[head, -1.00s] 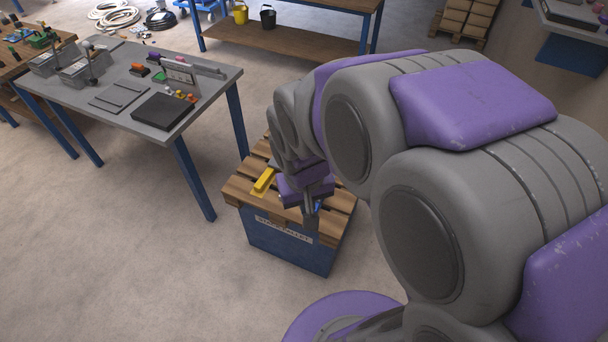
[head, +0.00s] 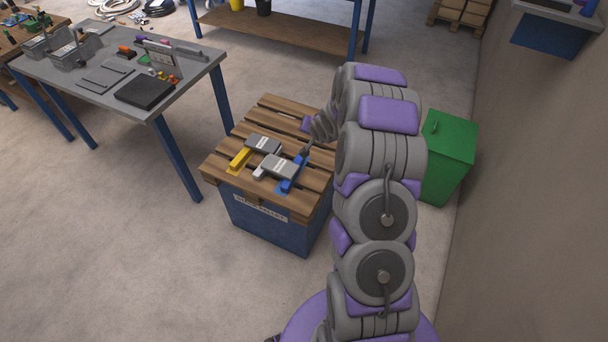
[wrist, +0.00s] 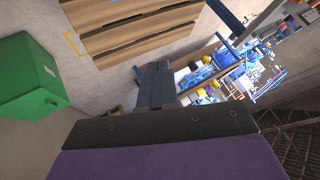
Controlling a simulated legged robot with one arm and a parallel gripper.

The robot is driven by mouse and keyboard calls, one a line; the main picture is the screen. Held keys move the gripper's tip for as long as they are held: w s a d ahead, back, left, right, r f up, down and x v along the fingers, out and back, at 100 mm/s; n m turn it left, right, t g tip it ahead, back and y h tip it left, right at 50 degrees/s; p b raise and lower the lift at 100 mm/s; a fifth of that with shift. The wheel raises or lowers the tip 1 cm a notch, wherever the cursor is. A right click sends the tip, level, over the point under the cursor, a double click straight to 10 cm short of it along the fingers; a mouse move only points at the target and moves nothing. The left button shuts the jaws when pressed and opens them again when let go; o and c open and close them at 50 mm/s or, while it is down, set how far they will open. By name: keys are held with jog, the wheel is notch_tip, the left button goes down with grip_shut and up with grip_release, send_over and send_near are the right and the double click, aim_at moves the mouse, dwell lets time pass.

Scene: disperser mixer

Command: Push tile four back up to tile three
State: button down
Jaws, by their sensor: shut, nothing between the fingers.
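Two grey tiles with white labels lie on the wooden pallet top (head: 285,108): a back-left tile (head: 263,144) and a front-right tile (head: 281,167). The labels are too small to read, so I cannot tell which is tile three or four. A yellow bar (head: 239,161) lies at the left and a blue bar (head: 292,176) at the right of the tiles. A pale piece (head: 260,173) shows at the front tile's left. My gripper (head: 308,147) is near the blue bar's far end, right of the tiles; contact is unclear. In the wrist view its fingers (wrist: 153,70) are shut and empty.
The pallet rests on a blue labelled base (head: 262,219). A green bin (head: 445,155) stands to its right, beside the wall (head: 530,190). A grey workbench (head: 120,72) with parts stands to the left. The floor in front of the pallet is clear.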

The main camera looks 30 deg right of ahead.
jog(key=w+d+f+m+t, duration=0.2)
jog(key=w+d+f, duration=0.15)
jog(key=f, duration=0.45)
jog(key=m+t+y, duration=0.4)
jog(key=m+t, duration=0.2)
jog(key=t, duration=0.1)
send_near(299, 167)
jog(key=s+d, duration=0.3)
jog(key=s, duration=0.3)
jog(key=w, duration=0.2)
jog(key=w+b, duration=0.1)
jog(key=w, duration=0.3)
jog(key=shift+w+d+f+b, duration=0.1)
jog(key=shift+w+f+b, duration=0.1)
jog(key=shift+f+b, duration=0.15)
jog(key=w+a, duration=0.1)
jog(key=w, duration=0.1)
jog(key=w+a+b, duration=0.1)
jog(key=w+a, duration=0.1)
jog(key=shift+w+a+r, duration=0.2)
jog(key=shift+w, duration=0.15)
jog(key=shift+w+a+b, duration=0.35)
jog(key=shift+w+a, duration=0.05)
jog(key=shift+w, duration=0.05)
jog(key=shift+d, duration=0.15)
